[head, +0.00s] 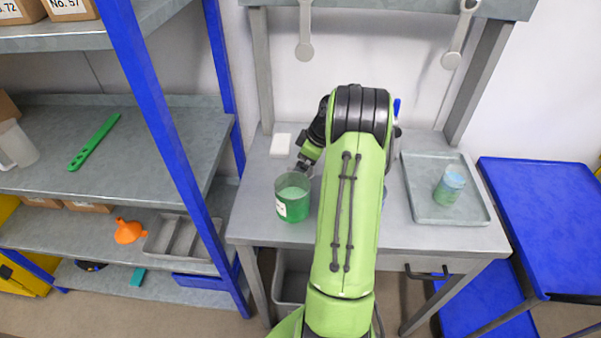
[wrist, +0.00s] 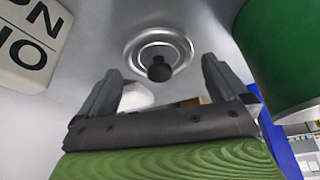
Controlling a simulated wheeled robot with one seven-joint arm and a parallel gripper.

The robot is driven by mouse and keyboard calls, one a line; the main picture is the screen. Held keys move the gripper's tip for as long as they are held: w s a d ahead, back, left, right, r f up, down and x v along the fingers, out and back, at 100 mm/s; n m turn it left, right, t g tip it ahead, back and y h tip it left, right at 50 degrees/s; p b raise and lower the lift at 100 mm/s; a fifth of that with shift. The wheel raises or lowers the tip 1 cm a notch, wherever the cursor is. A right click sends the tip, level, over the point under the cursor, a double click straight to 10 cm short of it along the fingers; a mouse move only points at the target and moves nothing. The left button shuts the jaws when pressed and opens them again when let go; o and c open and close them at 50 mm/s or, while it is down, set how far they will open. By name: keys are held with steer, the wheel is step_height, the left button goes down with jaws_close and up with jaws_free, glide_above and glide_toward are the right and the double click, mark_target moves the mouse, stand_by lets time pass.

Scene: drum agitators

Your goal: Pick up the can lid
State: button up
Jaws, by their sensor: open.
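The can lid (wrist: 148,45) is a round silver disc with a black knob (wrist: 159,69) in its middle, lying on the grey tabletop in the wrist view. My gripper (wrist: 160,66) is open and empty, with one finger to each side of the knob and apart from it. In the head view my gripper (head: 304,165) points down at the table behind the green can, and I cannot make out the lid there. The green can (head: 293,203) stands open-topped in front of my gripper; its side also fills the right of the wrist view (wrist: 285,50).
A white block (head: 281,145) with black lettering lies behind the gripper, and shows at upper left in the wrist view (wrist: 28,40). A grey tray (head: 420,210) holding a blue and green jar (head: 449,187) is on the right. A blue shelf post (head: 165,130) stands left.

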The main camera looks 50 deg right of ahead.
steer(key=shift+x, duration=0.9)
steer(key=shift+r, duration=0.1)
steer(key=c, duration=0.8)
step_height(320, 180, up, 10)
steer(key=shift+p, duration=1.15)
steer(key=s+a+r+n+g+y+p, duration=0.2)
steer(key=s+a+r+n+p, duration=0.55)
steer(key=a+p, duration=0.25)
steer(key=shift+n, duration=0.65)
steer(key=f+b, duration=0.6)
steer(key=f, duration=0.1)
steer(key=shift+w+a, duration=0.1)
steer(key=shift+a, duration=0.2)
